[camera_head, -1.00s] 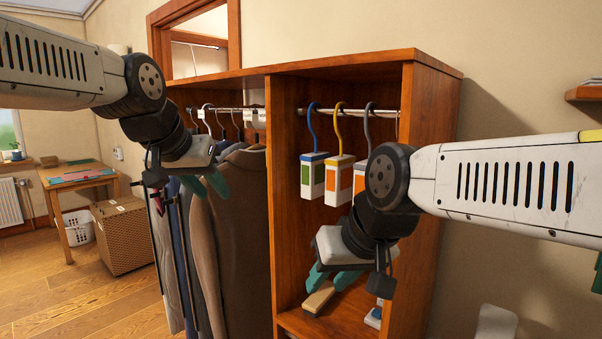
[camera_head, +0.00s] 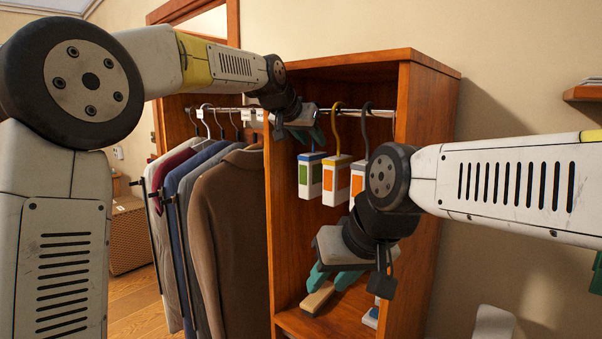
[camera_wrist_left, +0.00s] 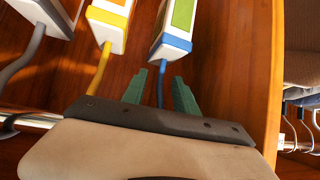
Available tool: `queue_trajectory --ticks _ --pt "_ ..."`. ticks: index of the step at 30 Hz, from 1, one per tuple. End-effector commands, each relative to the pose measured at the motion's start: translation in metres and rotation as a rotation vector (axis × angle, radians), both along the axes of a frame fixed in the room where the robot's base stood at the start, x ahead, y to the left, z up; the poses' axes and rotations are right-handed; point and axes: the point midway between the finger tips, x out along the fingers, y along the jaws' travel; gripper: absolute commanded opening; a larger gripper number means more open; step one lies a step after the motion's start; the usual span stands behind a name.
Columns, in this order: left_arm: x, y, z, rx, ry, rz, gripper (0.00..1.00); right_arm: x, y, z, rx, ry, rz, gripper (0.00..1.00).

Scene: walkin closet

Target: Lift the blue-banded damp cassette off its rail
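The blue-banded cassette (camera_head: 310,179), white with a green panel, hangs by its blue hook from the rail (camera_head: 350,112) in the right bay. My left gripper (camera_head: 318,134) is at that hook, just above the cassette, and hides the hook's upper part in the head view. The left wrist view shows the cassette (camera_wrist_left: 172,38) and its blue hook (camera_wrist_left: 161,85) between the two green fingers, which stand apart with gaps beside the hook.
A yellow-hooked cassette (camera_head: 336,181) and a grey-hooked cassette (camera_head: 357,177) with orange panels hang close to the right. The wooden divider (camera_head: 270,220) is just left, with jackets (camera_head: 228,215) beyond it. A blue-and-white item (camera_head: 371,318) sits on the bay floor.

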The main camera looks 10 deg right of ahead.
Motion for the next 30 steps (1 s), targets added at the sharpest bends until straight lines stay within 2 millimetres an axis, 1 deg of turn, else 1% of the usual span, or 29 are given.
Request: queue_trajectory --ticks 1,4,11,12,17,18,30 --pt "0.0047 -0.0043 -0.0047 0.001 0.001 0.0 0.35 0.0 0.0 0.0 0.0 0.0 0.0 0.36" --pt "0.0102 -0.0087 -0.0091 0.0 0.0 0.0 0.35 0.0 0.0 0.0 0.0 0.0 0.0 0.36" --pt "0.0117 -0.0099 -0.01 0.0 -0.001 0.001 0.35 0.0 0.0 0.0 0.0 0.0 0.0 0.36" --pt "0.0117 -0.0098 -0.0101 0.0 -0.001 0.001 0.33 0.0 0.0 0.0 0.0 0.0 0.0 0.36" --pt "0.0114 -0.0098 -0.0101 0.0 -0.001 0.001 0.02 0.0 0.0 0.0 0.0 0.0 0.0 0.36" --pt "0.0114 -0.0098 -0.0101 0.0 -0.001 0.001 0.0 0.0 0.0 0.0 0.0 0.0 0.0 0.36" --pt "0.0114 -0.0098 -0.0101 0.0 -0.001 0.001 0.0 0.0 0.0 0.0 0.0 0.0 0.0 0.36"
